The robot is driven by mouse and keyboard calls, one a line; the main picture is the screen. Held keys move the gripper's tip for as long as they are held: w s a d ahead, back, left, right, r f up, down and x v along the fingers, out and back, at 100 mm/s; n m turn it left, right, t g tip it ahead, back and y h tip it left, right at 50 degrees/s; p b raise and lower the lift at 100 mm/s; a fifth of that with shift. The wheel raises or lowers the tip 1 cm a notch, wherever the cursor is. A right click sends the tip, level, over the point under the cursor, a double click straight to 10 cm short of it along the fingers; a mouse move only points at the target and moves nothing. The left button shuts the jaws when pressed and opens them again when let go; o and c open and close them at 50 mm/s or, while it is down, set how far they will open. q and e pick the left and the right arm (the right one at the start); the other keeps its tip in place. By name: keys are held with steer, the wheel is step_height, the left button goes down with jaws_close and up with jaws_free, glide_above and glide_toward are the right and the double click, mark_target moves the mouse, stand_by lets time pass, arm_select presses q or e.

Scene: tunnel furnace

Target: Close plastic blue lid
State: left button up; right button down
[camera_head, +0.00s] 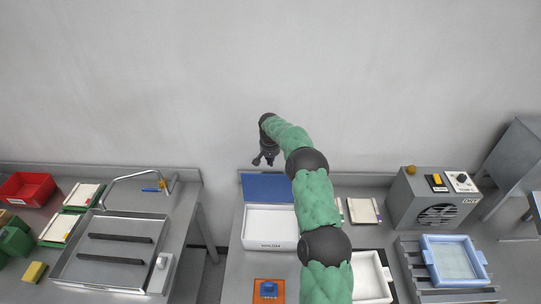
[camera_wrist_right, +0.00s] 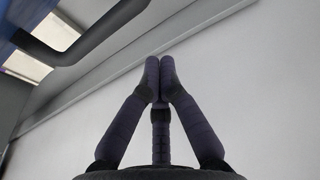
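The blue lid (camera_head: 268,187) stands raised at the back edge of a white box (camera_head: 270,241) on the middle table in the head view. The box is open and its inside looks empty. My right gripper (camera_head: 264,161) is above and just behind the lid's upper edge, near the wall, and looks apart from the lid. In the right wrist view its fingers (camera_wrist_right: 159,75) come together at the tips with nothing between them. A dark blue edge at that view's upper left may be the lid. My left gripper is not in view.
An orange tray with a blue piece (camera_head: 269,289) lies in front of the box. A white tray (camera_head: 370,277) stands to its right. A grey machine (camera_head: 432,199) and a light blue tray (camera_head: 453,261) are farther right. A sink (camera_head: 112,250) is at left.

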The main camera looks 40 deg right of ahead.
steer(key=shift+s+a+r+p, duration=0.2)
steer(key=shift+s+a+r, duration=0.05)
steer(key=shift+s+a, duration=0.35)
steer(key=shift+s+a+r+p, duration=0.2)
steer(key=shift+s+a, duration=0.3)
steer(key=shift+s, duration=0.2)
